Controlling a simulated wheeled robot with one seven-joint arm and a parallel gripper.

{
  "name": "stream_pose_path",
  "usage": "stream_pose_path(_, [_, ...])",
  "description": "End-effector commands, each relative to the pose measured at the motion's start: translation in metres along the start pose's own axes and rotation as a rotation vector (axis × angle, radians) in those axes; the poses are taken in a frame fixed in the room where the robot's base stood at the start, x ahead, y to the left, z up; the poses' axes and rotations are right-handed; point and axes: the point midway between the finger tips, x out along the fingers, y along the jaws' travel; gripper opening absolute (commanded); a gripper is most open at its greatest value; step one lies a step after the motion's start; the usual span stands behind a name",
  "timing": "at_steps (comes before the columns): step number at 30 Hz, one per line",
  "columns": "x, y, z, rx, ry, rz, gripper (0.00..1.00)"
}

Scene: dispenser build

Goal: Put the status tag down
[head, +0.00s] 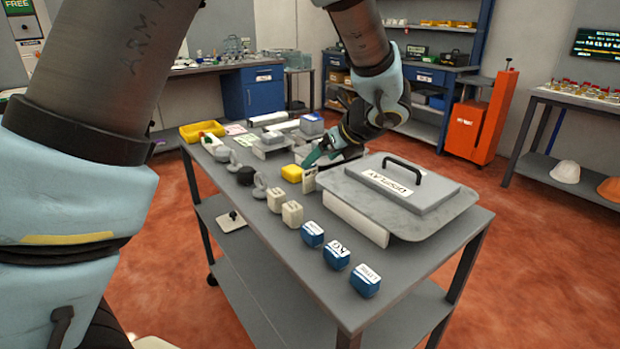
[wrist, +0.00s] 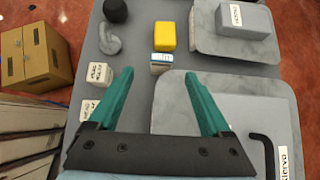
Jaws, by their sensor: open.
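What appears to be the status tag is a small white card with a blue top edge (wrist: 161,61), in front of the yellow block (wrist: 165,36) in the wrist view. In the head view a small white card (head: 309,181) shows just below my gripper (head: 311,159), beside the yellow block (head: 292,173). My gripper (wrist: 158,68) is open, its two teal fingers spread, with the card seen between the fingertips. I see no finger touching the card. Whether it rests fully on the grey cart top (head: 262,222) is too small to tell.
The grey tray with a lid labelled DISPLAY (head: 405,187) fills the cart's right side. Two cream blocks (head: 292,213) and three blue labelled blocks (head: 336,255) stand along the front. A black round piece (head: 245,176) and grey hooked pieces are at left; a yellow bin (head: 201,131) is behind.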

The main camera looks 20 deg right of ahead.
Motion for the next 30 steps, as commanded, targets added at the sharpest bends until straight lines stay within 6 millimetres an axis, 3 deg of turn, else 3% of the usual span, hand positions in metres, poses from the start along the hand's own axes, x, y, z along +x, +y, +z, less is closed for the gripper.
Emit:
stream_pose_path(18, [0.068, -0.003, 0.008, -0.003, 0.002, 0.001, 0.82])
stream_pose_path(27, [0.073, -0.003, 0.007, -0.004, 0.002, 0.000, 0.82])
stream_pose_path(30, [0.073, -0.003, 0.007, -0.004, 0.002, 0.000, 0.71])
